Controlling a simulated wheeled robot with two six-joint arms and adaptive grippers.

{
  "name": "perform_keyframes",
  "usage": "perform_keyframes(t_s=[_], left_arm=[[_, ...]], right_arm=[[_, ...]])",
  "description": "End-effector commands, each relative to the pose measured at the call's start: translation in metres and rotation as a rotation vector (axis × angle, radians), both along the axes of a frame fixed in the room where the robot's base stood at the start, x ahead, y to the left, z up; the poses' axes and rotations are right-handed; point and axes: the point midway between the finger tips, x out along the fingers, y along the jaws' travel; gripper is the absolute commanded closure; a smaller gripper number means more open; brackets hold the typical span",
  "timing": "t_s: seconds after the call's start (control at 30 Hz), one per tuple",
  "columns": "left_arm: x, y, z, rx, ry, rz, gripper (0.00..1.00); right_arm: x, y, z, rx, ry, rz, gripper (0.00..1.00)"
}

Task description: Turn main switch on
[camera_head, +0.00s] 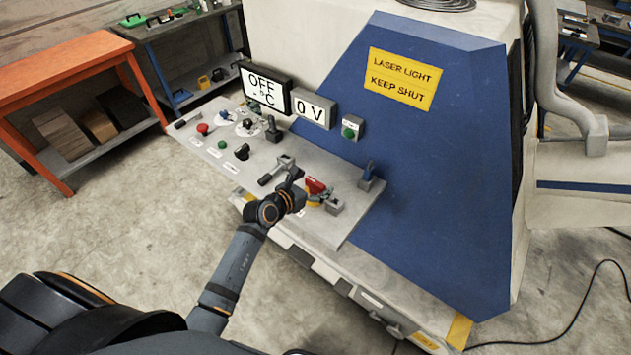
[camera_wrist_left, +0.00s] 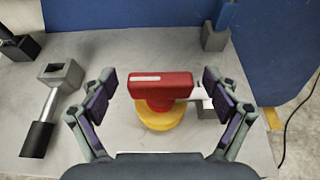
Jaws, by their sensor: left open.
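The main switch (camera_head: 316,187) is a red rotary handle on a yellow base, near the right end of the grey control panel. In the left wrist view the red handle (camera_wrist_left: 160,86) lies crosswise with a white mark on its left part, above the yellow base (camera_wrist_left: 160,116). My left gripper (camera_head: 306,188) is over the switch, partly hidden by its own wrist in the head view. In the left wrist view its fingers (camera_wrist_left: 158,97) are open, one on each side of the handle, with gaps between. My right gripper is not in view.
A lever with a dark grip (camera_wrist_left: 42,125) stands left of the switch. A small grey block with a blue part (camera_head: 369,178) stands behind right. Displays reading OFF °C (camera_head: 264,89) and 0 V (camera_head: 313,107) stand at the panel's back. A blue cover (camera_head: 430,150) rises behind.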

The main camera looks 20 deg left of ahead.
Motion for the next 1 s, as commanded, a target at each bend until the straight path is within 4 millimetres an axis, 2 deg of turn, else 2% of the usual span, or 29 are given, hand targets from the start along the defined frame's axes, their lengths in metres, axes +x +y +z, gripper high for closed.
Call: perform_keyframes(t_s=[0.1,0.37,0.9,0.93,1.0], left_arm=[[0.0065,-0.0027,-0.0023,-0.001,-0.001,0.000,0.11],[0.0070,-0.0027,-0.0030,0.000,-0.001,0.000,0.13],[0.0068,-0.0026,-0.0031,0.000,0.000,0.000,0.86],[0.0068,-0.0026,-0.0031,0.000,0.000,0.000,0.90],[0.0067,-0.0024,-0.0032,0.000,0.000,0.000,0.92]], right_arm=[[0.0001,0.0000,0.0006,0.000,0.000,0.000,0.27],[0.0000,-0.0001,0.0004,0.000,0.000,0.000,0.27],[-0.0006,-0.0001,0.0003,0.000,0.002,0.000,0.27],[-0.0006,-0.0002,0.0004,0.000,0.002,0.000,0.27],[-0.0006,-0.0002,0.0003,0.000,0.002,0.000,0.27]])
